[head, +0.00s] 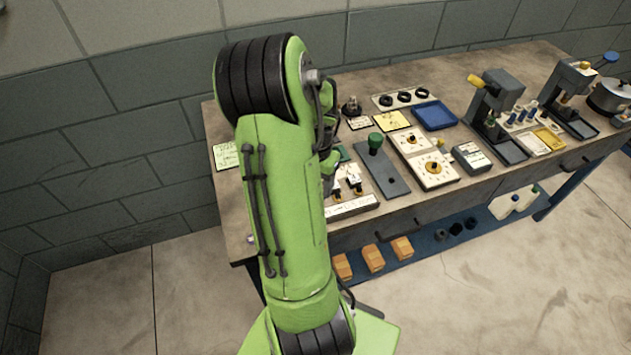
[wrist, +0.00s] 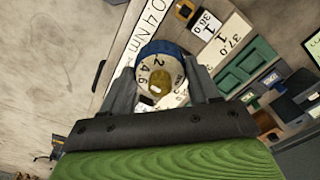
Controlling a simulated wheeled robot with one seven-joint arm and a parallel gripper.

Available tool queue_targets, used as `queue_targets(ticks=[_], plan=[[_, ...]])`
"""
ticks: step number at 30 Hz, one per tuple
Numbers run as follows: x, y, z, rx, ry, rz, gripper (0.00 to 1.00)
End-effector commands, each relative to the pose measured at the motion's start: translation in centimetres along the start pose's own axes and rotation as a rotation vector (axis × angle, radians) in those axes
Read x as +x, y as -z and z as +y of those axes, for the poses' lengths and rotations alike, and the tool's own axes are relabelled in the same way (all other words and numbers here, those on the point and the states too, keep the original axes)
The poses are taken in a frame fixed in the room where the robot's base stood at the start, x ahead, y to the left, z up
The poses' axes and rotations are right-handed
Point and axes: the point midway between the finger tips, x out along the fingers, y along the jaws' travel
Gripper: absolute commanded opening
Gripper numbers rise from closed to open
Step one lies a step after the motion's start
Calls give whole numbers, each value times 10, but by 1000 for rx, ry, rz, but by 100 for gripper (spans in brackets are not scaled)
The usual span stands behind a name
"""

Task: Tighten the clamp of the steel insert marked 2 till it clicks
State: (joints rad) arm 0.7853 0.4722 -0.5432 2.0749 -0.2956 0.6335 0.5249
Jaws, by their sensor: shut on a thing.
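My gripper (wrist: 160,78) is shut on a round blue-rimmed knob (wrist: 148,48). Its pale face carries numbers, 2, 4 and 6 among them, and has a brass-coloured centre. One finger lies on each side of it. A white strip marked 0.4 Nm (wrist: 150,22) runs behind it, and a white label plate with 1, 36.0 and 37.0 (wrist: 225,48) lies to its right. I cannot make out the insert marked 2 or its clamp; what lies under the knob is hidden. In the head view my arm hides the gripper; small fittings (head: 354,184) show beside it on the bench.
A green block (wrist: 245,65) lies right of the plate in the wrist view. On the bench (head: 300,105) stand a grey plate with a green knob (head: 375,143), dial panels (head: 434,168), a blue tray (head: 433,115) and presses (head: 494,100). Orange boxes (head: 373,258) sit on the lower shelf.

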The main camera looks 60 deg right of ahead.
Motion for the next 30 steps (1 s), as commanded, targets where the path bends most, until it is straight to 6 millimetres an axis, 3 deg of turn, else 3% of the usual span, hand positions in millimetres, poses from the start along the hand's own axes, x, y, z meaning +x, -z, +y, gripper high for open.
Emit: queue_targets(ticks=[13, 30], plan=[[-2, 0, 0, -93, 0, 0, 24], [-36, 0, 0, -94, 1, 0, 24]])
